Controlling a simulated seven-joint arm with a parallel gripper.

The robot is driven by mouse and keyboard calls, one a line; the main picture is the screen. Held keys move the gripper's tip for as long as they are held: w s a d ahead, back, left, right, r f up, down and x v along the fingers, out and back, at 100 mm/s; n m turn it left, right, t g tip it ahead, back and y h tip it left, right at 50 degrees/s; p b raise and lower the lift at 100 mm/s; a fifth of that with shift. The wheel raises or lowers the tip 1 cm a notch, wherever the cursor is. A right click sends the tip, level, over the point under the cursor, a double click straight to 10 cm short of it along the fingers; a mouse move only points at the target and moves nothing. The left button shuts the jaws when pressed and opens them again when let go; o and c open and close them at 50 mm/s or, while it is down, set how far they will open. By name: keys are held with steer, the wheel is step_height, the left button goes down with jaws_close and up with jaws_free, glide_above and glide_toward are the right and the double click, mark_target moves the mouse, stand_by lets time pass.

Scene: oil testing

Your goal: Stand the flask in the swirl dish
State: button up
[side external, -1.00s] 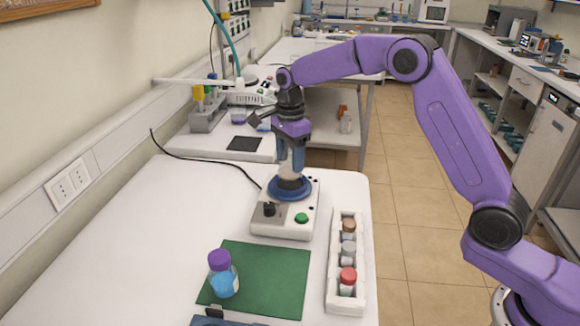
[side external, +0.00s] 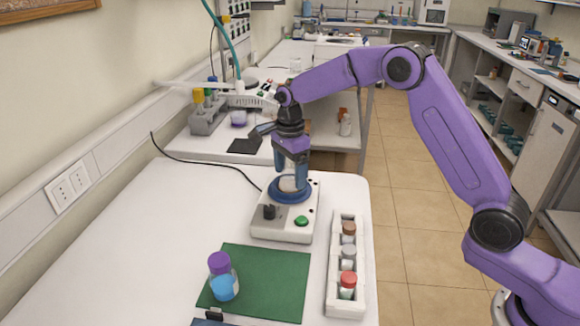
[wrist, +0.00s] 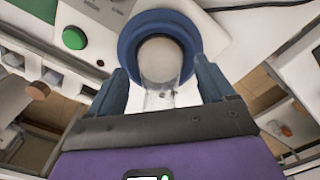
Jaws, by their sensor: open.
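The flask (side external: 289,184), clear with a pale round part, is in the blue swirl dish (side external: 278,196) on top of the white swirl machine. It looks roughly upright. In the wrist view the flask (wrist: 160,62) shows inside the ring of the dish (wrist: 133,28), between my fingers. My gripper (side external: 292,172) is over the dish with its blue fingers on either side of the flask. In the wrist view my gripper (wrist: 160,75) is open, with gaps beside the flask. The fingers hide part of it in the side view, and its base contact is hard to see.
The machine has a green button (side external: 301,221) and a black knob (side external: 269,212). A purple-capped bottle of blue liquid (side external: 222,278) stands on a green mat (side external: 275,270). A white rack (side external: 345,300) with several capped vials is at right. The table's left part is clear.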

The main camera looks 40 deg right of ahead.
step_height(320, 180, up, 12)
steer(key=shift+r, duration=0.1)
steer(key=shift+s+a+r, duration=0.1)
steer(key=shift+s+a, duration=0.05)
steer(key=s+a+f+n, duration=0.1)
steer(key=s+a+n, duration=0.2)
steer(key=s+n, duration=1.55)
steer(key=s+d+f+n, duration=0.2)
steer(key=s+d+n, duration=0.1)
steer(key=s, duration=0.4)
steer(key=s+d+f+n, duration=0.2)
steer(key=s+n, duration=0.3)
steer(key=s, duration=0.3)
steer(key=s+d+f+n, duration=0.2)
steer(key=s+d+n, duration=0.2)
steer(key=s, duration=0.3)
steer(key=shift+s+f, duration=0.15)
steer(key=shift+s, duration=0.1)
steer(key=shift+c, duration=0.3)
